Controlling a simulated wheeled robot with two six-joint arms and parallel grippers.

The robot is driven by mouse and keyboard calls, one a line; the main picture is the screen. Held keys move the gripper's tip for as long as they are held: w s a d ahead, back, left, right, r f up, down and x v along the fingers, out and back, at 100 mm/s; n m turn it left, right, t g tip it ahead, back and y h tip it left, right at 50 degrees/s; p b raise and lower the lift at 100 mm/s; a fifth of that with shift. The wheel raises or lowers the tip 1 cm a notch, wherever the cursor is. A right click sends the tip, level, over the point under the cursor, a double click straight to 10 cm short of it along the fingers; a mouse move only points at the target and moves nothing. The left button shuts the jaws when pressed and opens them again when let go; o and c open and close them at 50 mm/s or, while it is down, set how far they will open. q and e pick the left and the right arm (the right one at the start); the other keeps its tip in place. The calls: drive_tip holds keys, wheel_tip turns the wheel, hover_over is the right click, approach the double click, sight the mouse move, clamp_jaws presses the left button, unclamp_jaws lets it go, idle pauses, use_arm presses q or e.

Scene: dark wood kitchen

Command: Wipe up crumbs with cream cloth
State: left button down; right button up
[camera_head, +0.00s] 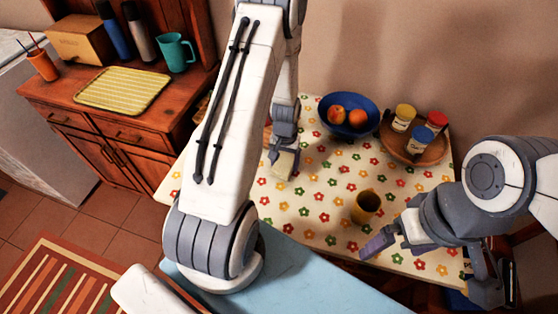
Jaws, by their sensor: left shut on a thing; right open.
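The cream cloth (284,167) is a small pale piece under my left gripper (281,153). My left gripper points down at the back left of the flowered tabletop (322,235) and is shut on the cloth. The cloth is low over the table; I cannot tell whether it touches it. My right gripper (385,241) is open and empty over the table's front right, beside a brown cup. I cannot make out crumbs among the printed flowers. My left arm hides part of the table's left side.
The brown cup (366,207) stands right of the table's middle. A blue bowl (370,128) with orange fruit and a round wooden tray (437,156) with several lidded jars stand at the back. A wooden cabinet (158,103) stands at the left. The table's middle is clear.

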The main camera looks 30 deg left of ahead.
sight(305, 175)
use_arm(q)
drive_tip(key=shift+w+d+f, duration=0.15)
drive_tip(key=shift+w+d, duration=0.1)
drive_tip(key=shift+d, duration=0.9)
drive_tip(key=shift+w+d+f, duration=0.1)
drive_tip(key=shift+w+d, duration=0.2)
drive_tip(key=shift+d, duration=0.85)
drive_tip(key=shift+w+d+f, duration=0.15)
drive_tip(key=shift+w+d, duration=0.1)
drive_tip(key=shift+d, duration=0.9)
drive_tip(key=shift+w+d, duration=0.2)
drive_tip(key=shift+d, duration=0.6)
drive_tip(key=shift+w+d, duration=0.2)
drive_tip(key=shift+d, duration=0.6)
drive_tip(key=shift+r, duration=0.1)
drive_tip(key=shift+w+a+r+p, duration=0.1)
drive_tip(key=shift+r+p, duration=2.5)
drive_tip(key=shift+r, duration=0.5)
wheel_tip(305, 175, up, 3)
drive_tip(key=shift+p, duration=1.25)
